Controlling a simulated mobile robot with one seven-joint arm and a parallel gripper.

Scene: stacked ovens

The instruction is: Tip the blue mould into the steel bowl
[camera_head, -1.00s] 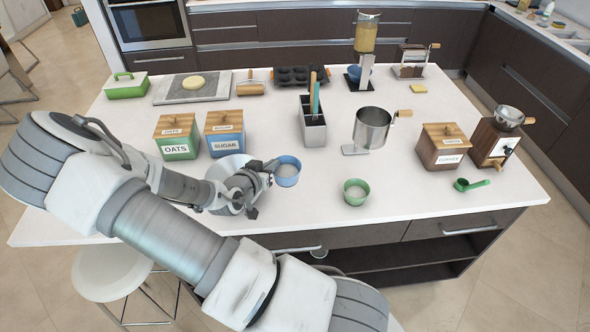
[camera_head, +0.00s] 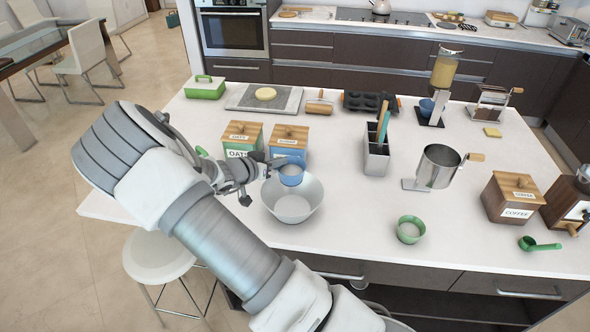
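The blue mould (camera_head: 291,175) is a small round cup with pale contents. My gripper (camera_head: 272,166) reaches from the left and appears shut on its left side. The mould looks about upright and overlaps the back rim of the steel bowl (camera_head: 293,212) in this view, apparently raised above it. The bowl is wide and silvery, stands near the counter's front edge, and its visible inside looks empty. Its back rim is partly hidden by the mould and gripper. The fingertips are small and partly hidden.
The oats box (camera_head: 243,138) and sugar box (camera_head: 288,139) stand just behind my gripper. A green mould (camera_head: 411,230) with pale contents stands right of the bowl. A steel sifter (camera_head: 437,167) and utensil holder (camera_head: 376,157) stand further back. Counter between bowl and green mould is clear.

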